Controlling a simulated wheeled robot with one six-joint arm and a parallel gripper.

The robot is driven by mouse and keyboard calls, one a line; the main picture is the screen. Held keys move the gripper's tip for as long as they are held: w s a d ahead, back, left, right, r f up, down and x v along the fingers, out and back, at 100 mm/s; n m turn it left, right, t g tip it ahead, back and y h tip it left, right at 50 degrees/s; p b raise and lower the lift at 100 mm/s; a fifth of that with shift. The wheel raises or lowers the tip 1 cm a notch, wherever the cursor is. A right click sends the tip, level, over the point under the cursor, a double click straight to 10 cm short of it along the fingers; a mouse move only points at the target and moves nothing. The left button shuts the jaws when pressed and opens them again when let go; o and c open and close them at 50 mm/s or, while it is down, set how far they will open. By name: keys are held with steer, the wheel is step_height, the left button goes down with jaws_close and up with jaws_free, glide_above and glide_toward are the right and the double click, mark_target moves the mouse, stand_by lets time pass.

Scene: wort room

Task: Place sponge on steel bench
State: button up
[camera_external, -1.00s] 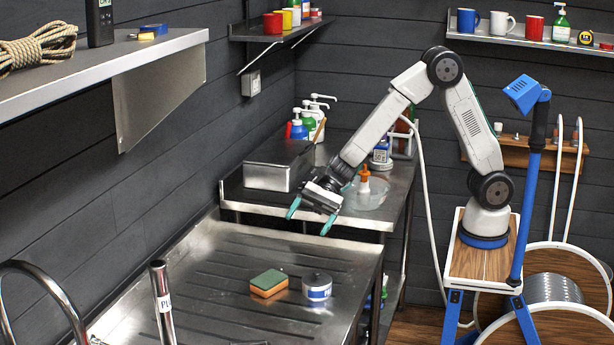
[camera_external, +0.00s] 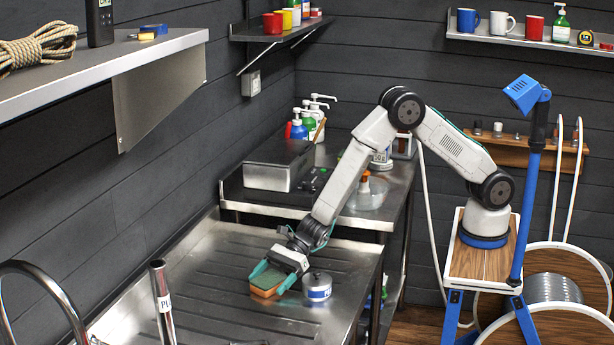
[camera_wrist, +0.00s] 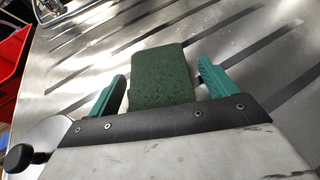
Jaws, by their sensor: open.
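The sponge (camera_external: 265,283) has a green scouring top and an orange-yellow body. It lies on the ridged steel drainboard surface (camera_external: 215,258) at the front. My gripper (camera_external: 272,277) is down at the sponge with its teal fingers apart, one on either side of it. In the wrist view the green sponge top (camera_wrist: 162,76) lies between the two open fingers, with a gap showing on both sides. The steel bench (camera_external: 400,195) is behind the drainboard, against the back wall.
A round lidded tin (camera_external: 317,289) stands just right of the sponge, close to my gripper. A tap post (camera_external: 161,300) rises at front left.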

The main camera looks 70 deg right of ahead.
steer(key=shift+w+a+f, duration=0.1)
steer(key=shift+a+f, duration=0.05)
steer(key=shift+a, duration=0.1)
steer(key=c, duration=1.1)
steer(key=shift+c, duration=0.2)
